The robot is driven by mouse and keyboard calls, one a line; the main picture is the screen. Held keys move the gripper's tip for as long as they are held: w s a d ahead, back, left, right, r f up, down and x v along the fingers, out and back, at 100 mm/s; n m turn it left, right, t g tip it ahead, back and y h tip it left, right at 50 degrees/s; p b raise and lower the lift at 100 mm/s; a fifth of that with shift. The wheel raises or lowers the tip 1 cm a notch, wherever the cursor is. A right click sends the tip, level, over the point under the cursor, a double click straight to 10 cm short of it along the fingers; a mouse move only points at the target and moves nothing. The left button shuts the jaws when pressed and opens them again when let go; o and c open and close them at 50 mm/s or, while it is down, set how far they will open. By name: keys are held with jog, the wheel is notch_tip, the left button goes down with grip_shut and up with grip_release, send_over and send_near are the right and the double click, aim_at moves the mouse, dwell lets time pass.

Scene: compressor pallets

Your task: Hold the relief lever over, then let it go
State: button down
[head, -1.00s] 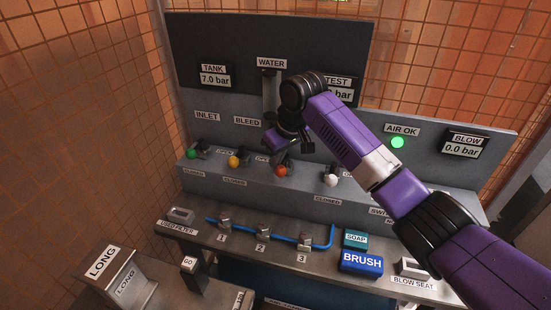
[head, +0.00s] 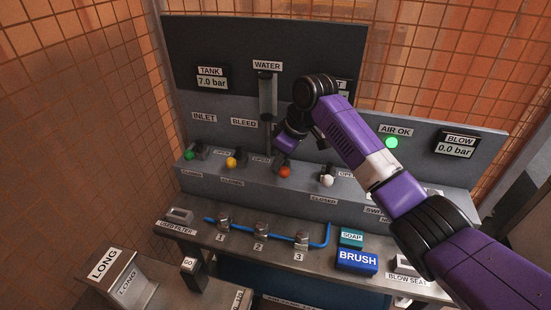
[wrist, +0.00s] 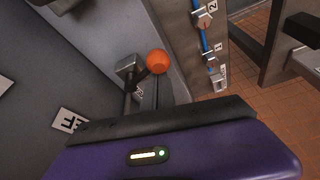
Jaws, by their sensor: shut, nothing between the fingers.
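The relief lever has an orange ball knob (head: 284,172) and stands on the sloping panel, third in the row of levers. In the wrist view the orange knob (wrist: 157,62) shows just beyond my fingers, with part of a label ending in "EF" (wrist: 70,121) to the left. My gripper (head: 287,151) is down at this lever, shut, with nothing between its fingers. In the wrist view the shut fingers (wrist: 153,88) lie right beside the lever, close to the knob; I cannot tell if they touch. My purple hand hides the lever's lower part.
Levers with green (head: 188,155), yellow (head: 231,162) and white (head: 327,181) knobs stand in the same row. The tank display (head: 211,82) reads 7.0 bar. The air OK lamp (head: 391,142) is green. The blue brush block (head: 357,261) sits on the lower shelf. My arm covers the test display.

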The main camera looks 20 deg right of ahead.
jog(key=shift+s+d, duration=0.15)
jog(key=shift+s+d+p, duration=0.2)
jog(key=shift+d+p, duration=0.25)
jog(key=shift+p, duration=0.25)
jog(key=shift+d, duration=0.2)
dwell(0.5)
jog(key=shift+a, duration=0.1)
dwell(0.5)
jog(key=shift+a+r+p, duration=0.1)
jog(key=shift+a+p, duration=0.15)
jog(key=shift+p, duration=0.05)
jog(key=shift+w+a+r+p, duration=0.3)
jog(key=shift+w+a+r, duration=0.05)
jog(key=shift+w+a, duration=0.3)
jog(key=shift+w+a+r+p, duration=0.25)
jog(key=shift+w+a+r, duration=0.1)
jog(key=shift+w+a, duration=0.2)
jog(key=b+v, duration=0.1)
jog(key=v, duration=0.8)
jog(key=shift+d+b, duration=0.25)
jog(key=shift+b, duration=0.1)
jog(key=shift+w, duration=0.15)
